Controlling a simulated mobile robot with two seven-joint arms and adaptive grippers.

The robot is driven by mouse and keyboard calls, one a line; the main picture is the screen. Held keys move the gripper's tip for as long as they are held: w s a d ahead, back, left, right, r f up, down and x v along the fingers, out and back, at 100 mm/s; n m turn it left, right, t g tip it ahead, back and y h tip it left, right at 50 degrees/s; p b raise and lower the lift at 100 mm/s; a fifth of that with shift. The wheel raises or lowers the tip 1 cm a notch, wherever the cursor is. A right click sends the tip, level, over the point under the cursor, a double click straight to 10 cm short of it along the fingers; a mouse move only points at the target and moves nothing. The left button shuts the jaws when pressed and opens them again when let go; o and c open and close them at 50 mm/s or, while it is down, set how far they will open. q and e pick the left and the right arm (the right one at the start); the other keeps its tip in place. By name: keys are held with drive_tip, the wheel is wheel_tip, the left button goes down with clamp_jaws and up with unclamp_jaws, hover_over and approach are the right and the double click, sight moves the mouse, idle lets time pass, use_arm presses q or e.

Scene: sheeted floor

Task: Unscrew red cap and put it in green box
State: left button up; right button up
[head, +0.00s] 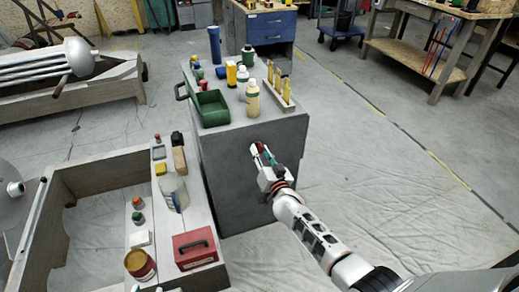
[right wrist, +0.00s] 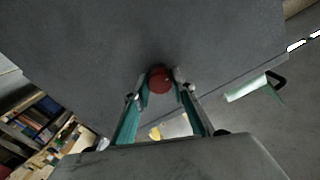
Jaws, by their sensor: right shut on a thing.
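My right gripper (head: 262,155) is in front of the dark grey cabinet's side, below its top. In the right wrist view, my right gripper (right wrist: 160,88) is shut on a round red cap (right wrist: 159,78), held between the fingertips. The green box (head: 213,109) is an open green bin on the left front part of the cabinet top, to the upper left of the gripper. My left gripper is not in view.
The cabinet top (head: 222,137) also carries a cream bottle (head: 252,98), a yellow container (head: 231,73), a blue cylinder (head: 215,45) and a rack of yellow pieces (head: 280,87). A red toolbox (head: 195,249) sits lower left. The floor right of the cabinet is clear.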

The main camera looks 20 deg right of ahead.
drive_tip(key=o, duration=1.2)
drive_tip(key=shift+c, duration=0.8)
